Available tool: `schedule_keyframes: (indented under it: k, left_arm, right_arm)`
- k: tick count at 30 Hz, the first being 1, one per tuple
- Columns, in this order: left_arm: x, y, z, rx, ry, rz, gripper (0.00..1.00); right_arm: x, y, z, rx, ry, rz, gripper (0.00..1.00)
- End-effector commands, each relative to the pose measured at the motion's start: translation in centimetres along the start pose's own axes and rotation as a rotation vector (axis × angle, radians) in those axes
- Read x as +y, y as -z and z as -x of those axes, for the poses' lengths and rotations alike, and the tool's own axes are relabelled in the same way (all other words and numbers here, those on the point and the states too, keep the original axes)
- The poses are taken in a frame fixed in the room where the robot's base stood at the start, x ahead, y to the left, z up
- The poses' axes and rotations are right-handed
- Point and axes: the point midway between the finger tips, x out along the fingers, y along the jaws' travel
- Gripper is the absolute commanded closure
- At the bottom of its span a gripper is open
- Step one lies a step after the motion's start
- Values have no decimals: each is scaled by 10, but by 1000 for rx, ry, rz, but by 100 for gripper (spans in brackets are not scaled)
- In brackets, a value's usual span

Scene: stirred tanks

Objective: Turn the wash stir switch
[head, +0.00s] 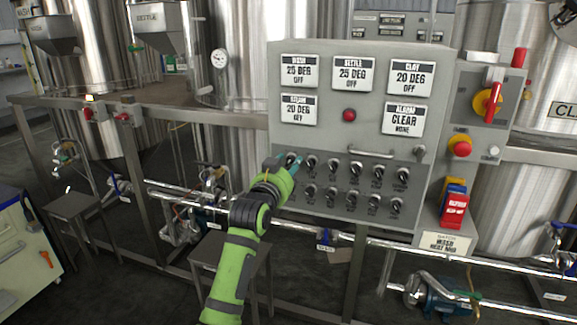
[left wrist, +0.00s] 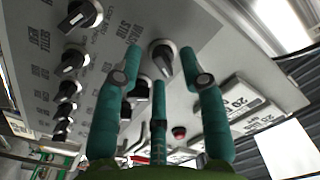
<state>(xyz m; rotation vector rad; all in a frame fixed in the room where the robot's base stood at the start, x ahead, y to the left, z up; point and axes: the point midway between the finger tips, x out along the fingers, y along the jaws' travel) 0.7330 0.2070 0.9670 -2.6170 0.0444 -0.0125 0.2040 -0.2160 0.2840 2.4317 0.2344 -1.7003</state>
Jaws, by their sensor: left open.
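The wash stir switch is a dark rotary knob with a pale pointer, in the left wrist view (left wrist: 163,54) beside a label that reads WASH STIR. In the head view it is at the upper left end of the knob rows (head: 291,159), partly hidden by my gripper. My left gripper (head: 284,163) has teal fingers and is open in front of this knob. In the left wrist view its fingers (left wrist: 143,35) spread to both sides, with the knob between and beyond them. I cannot tell whether any finger touches it. My right gripper is not in view.
The grey control panel (head: 320,140) carries several similar knobs (head: 312,163) close by, a red lamp (head: 349,115) and status displays (head: 300,70). To its right are a red and yellow switch (head: 487,102) and a red button (head: 460,147). Pipes and a rail run below.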

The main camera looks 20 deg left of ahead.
Motion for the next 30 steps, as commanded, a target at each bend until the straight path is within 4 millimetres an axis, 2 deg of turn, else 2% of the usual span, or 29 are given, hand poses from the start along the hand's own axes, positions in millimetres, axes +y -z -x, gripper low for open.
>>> schedule_keyframes:
  k: [4, 12, 13, 14, 15, 16, 30]
  left_arm:
    - [0, 0, -8, 0, 0, 0, 59]
    - [0, 0, -9, 0, 0, 0, 59]
    - [0, 0, -9, 0, 0, 1, 63]
    - [0, 0, -9, 0, 0, 1, 75]
    - [0, 0, -9, 0, 0, 1, 91]
    - [0, 0, -9, 0, 0, 1, 100]
    - [2, -1, -9, -4, -5, 32, 100]
  right_arm:
    - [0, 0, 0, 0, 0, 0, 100]
    - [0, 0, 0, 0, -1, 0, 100]
    - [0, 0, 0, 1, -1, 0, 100]
    - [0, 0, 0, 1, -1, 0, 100]
    - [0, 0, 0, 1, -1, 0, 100]
    - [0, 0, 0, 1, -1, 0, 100]
    - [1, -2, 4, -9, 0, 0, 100]
